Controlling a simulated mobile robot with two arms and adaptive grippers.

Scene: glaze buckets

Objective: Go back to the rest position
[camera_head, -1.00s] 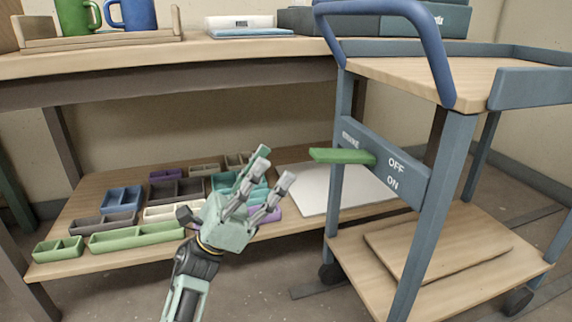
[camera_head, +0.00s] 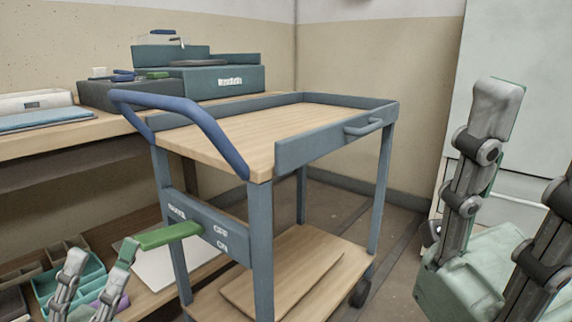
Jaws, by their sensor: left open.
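My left gripper (camera_head: 101,258) is at the lower left, fingers pointing up and spread apart, with nothing seen between them. One of its fingertips shows right beside the free end of the cart's green lever (camera_head: 170,235); I cannot tell whether they touch. My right gripper (camera_head: 540,140) is large and close at the right edge, with its fingers apart and empty; one finger is cut off by the frame. The lever points left from a blue panel (camera_head: 208,228) marked OFF and ON.
The blue-framed cart (camera_head: 262,235) with a bare wooden top stands in the middle. A workbench (camera_head: 60,140) with boxes runs along the left, with small trays (camera_head: 72,281) on its lower shelf. A pale cabinet (camera_head: 440,170) stands at the right. Floor shows between cart and cabinet.

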